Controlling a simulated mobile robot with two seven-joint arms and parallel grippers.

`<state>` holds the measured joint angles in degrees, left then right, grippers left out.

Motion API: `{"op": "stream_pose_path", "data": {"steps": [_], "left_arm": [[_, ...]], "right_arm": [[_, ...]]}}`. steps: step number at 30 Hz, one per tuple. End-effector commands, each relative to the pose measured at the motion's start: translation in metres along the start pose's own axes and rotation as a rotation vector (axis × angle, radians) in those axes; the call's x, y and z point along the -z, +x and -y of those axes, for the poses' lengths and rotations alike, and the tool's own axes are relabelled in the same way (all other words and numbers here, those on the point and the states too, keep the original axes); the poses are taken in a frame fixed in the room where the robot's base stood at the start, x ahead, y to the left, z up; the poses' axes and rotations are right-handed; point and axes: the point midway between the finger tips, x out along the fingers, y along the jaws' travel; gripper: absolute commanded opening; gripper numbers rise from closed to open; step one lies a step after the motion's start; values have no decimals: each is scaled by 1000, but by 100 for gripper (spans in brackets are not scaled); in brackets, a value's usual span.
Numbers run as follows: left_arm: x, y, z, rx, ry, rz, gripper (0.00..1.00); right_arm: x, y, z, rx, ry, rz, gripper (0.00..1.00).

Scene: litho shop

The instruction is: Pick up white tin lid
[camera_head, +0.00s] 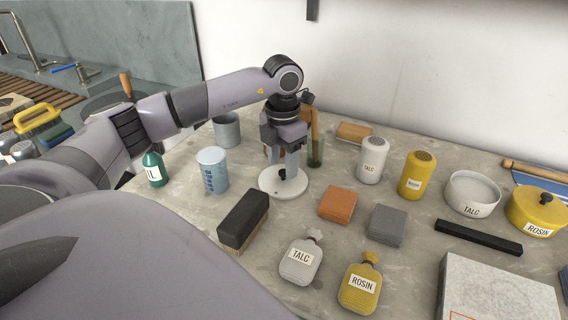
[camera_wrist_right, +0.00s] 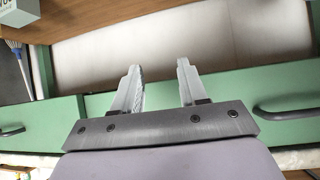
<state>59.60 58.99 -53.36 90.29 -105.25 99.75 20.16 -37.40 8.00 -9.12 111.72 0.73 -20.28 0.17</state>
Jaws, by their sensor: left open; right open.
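The white tin lid (camera_head: 270,181) is a round white disc with a small dark knob (camera_head: 282,174) on top. It lies flat on the grey stone worktop, left of the middle in the head view. My left gripper (camera_head: 284,165) points down right over it, with its open fingers on either side of the knob. I cannot tell whether the fingers touch the knob or the lid. My right gripper (camera_wrist_right: 160,88) is open and empty in the right wrist view, facing green drawer fronts, away from the lid.
A blue measuring cup (camera_head: 212,172) and a black brush (camera_head: 243,221) stand close left of the lid. An orange block (camera_head: 338,203) and a grey block (camera_head: 387,225) lie to the right. A white TALC shaker (camera_head: 372,160) and an open TALC tin (camera_head: 472,195) stand further right.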

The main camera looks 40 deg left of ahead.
Motion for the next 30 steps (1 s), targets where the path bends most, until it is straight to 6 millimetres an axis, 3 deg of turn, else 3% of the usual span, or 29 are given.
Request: {"op": "stream_pose_path", "data": {"steps": [4,12,14,17,18,30], "left_arm": [[0,17,0,-1,1,1,52],[0,20,0,-1,2,2,52],[0,20,0,-1,2,2,36],[0,20,0,-1,2,2,4],[0,20,0,-1,2,2,0],[-1,15,0,-1,1,4,0]], "right_arm": [[1,-1,0,0,0,0,43],[1,0,0,0,0,0,43],[1,0,0,0,0,0,43],[1,0,0,0,0,-1,43],[1,0,0,0,0,-1,43],[2,0,0,0,-1,-2,43]]}}
